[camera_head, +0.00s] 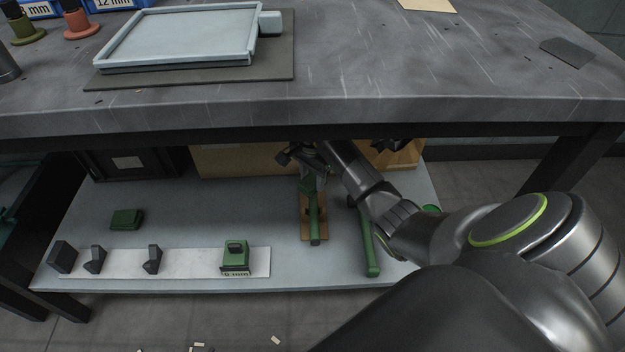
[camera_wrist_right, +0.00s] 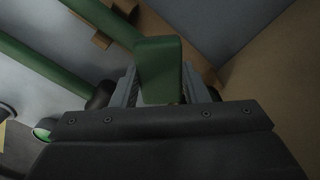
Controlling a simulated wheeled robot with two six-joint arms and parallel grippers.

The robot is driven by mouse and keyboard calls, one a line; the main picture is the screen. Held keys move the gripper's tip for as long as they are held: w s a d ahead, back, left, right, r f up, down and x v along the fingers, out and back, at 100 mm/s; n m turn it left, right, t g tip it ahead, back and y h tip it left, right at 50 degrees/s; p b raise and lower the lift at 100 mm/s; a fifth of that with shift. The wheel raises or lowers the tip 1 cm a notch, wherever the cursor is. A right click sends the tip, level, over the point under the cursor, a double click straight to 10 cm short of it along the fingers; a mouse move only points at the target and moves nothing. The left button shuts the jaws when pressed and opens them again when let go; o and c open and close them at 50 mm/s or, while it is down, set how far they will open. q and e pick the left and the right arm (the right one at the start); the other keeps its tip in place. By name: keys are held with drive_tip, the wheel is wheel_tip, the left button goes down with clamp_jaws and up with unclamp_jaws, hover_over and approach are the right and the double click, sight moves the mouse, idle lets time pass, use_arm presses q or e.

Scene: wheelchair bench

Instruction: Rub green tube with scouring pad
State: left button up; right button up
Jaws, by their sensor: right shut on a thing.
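My right gripper (camera_head: 304,162) reaches under the bench top, over the lower shelf. In the right wrist view it is shut on a flat-faced green piece (camera_wrist_right: 158,62), which looks like the scouring pad. A green tube (camera_head: 314,212) lies on a wooden holder below the gripper; it also shows in the wrist view (camera_wrist_right: 103,20), running up to behind the held piece. I cannot tell whether they touch. A second green tube (camera_head: 368,245) lies to the right, partly hidden by my right arm. My left gripper is not in view.
The bench top's front edge (camera_head: 300,115) overhangs the lower shelf (camera_head: 190,215). A white strip (camera_head: 190,264) carries dark blocks and a green block (camera_head: 236,256); a flat green piece (camera_head: 127,219) lies behind it. A cardboard box (camera_head: 235,160) stands at the back. The shelf's middle is clear.

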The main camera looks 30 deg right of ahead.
drive_tip(key=shift+s+a+f+p, duration=0.1)
drive_tip(key=shift+s+a+p, duration=0.4)
drive_tip(key=shift+s, duration=0.25)
drive_tip(key=shift+w+d+f+b, duration=0.15)
drive_tip(key=shift+w+d+b, duration=0.3)
drive_tip(key=shift+w+b, duration=0.3)
drive_tip(key=shift+s+a+p, duration=0.4)
drive_tip(key=shift+s+p, duration=0.35)
drive_tip(key=shift+w+a+b, duration=0.2)
drive_tip(key=shift+w+b, duration=0.3)
drive_tip(key=shift+w, duration=0.1)
drive_tip(key=shift+s+d+p, duration=0.3)
drive_tip(key=shift+s+d, duration=0.1)
drive_tip(key=shift+d, duration=0.45)
drive_tip(key=shift+w+d+b, duration=0.1)
drive_tip(key=shift+w+b, duration=0.25)
drive_tip(key=shift+b, duration=0.05)
drive_tip(key=shift+w+d+b, duration=0.2)
drive_tip(key=shift+w+b, duration=0.3)
drive_tip(key=shift+w, duration=0.15)
drive_tip(key=shift+w+d+b, duration=0.15)
drive_tip(key=shift+w+b, duration=0.3)
drive_tip(key=shift+w, duration=0.15)
